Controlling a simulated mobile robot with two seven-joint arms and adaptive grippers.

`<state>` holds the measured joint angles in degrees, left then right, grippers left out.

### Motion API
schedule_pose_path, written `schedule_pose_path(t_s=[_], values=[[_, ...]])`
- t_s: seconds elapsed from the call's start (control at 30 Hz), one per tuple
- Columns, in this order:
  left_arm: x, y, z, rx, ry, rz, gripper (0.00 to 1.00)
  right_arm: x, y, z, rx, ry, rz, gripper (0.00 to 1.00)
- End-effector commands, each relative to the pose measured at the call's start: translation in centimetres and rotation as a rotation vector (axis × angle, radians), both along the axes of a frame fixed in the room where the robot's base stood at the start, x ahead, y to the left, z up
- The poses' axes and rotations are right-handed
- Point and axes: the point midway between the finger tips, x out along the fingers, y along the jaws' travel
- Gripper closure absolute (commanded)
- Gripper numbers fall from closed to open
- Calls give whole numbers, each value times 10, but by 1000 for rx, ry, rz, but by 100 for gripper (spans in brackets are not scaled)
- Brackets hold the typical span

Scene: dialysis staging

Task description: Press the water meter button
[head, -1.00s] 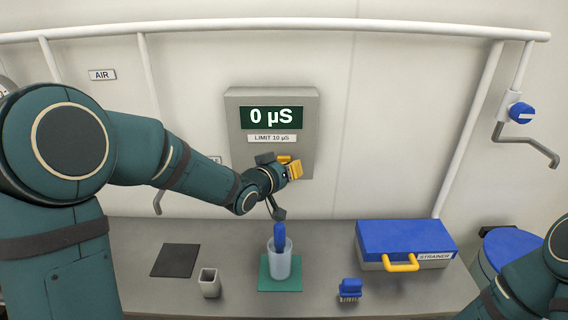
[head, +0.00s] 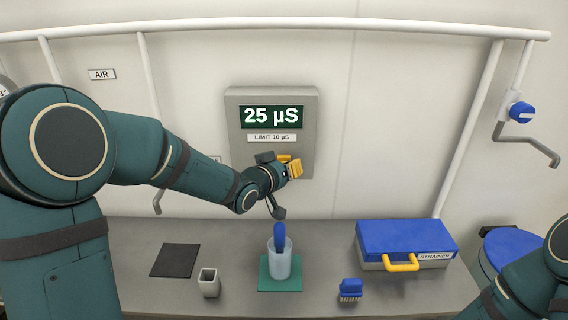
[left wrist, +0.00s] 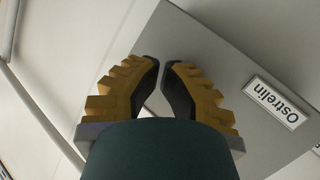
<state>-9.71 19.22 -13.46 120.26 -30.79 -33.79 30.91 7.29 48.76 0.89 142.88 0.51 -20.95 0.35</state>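The water meter (head: 305,105) is a grey box on the back wall with a dark green display (head: 274,117) reading "25 µS". A "LIMIT 10 µS" label (head: 271,138) sits below the display. My left gripper (head: 294,167) is at the meter's lower front, its yellow fingers close together, with nothing visible held. Contact cannot be told. My right gripper is out of view.
On the counter are a cup (head: 280,268) with a blue item on a green mat (head: 265,285), a dark mat (head: 175,260), a small beige container (head: 209,282), a blue brush (head: 350,289) and a blue-lidded strainer case (head: 405,236). A blue-handled tap (head: 521,112) is at right.

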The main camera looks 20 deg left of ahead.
Motion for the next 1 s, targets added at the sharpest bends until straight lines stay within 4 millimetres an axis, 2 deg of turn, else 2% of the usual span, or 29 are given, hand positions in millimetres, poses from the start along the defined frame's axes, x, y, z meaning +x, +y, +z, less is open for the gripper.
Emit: schedule_pose_path(t_s=[0.3,0.67,1.0], values=[[-15,-4,0,-1,-1,0,100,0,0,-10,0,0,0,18],[-17,-5,0,-1,-1,0,100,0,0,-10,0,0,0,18],[-44,-13,-1,-1,-1,0,100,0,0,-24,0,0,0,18]])
